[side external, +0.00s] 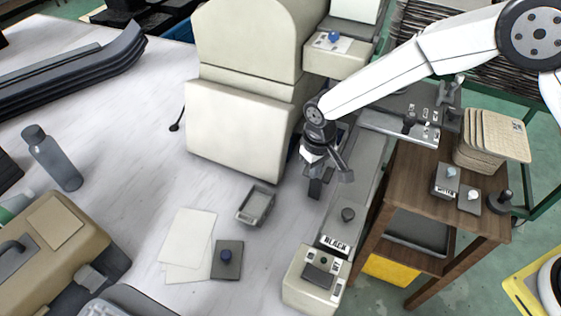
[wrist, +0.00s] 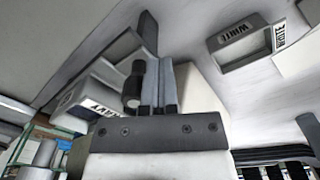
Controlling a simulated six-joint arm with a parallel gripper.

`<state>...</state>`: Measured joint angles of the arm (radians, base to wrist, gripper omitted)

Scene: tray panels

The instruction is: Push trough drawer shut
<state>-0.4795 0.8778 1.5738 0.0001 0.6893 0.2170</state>
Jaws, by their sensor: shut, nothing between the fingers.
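Contact cannot be told.
A small grey tray (side external: 256,205) lies left of my gripper; a WHITE-labelled tray (wrist: 240,40) shows in the wrist view. A cream box (side external: 312,282) stands at the strip's near end. A wooden stand (side external: 440,160) is at the right.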

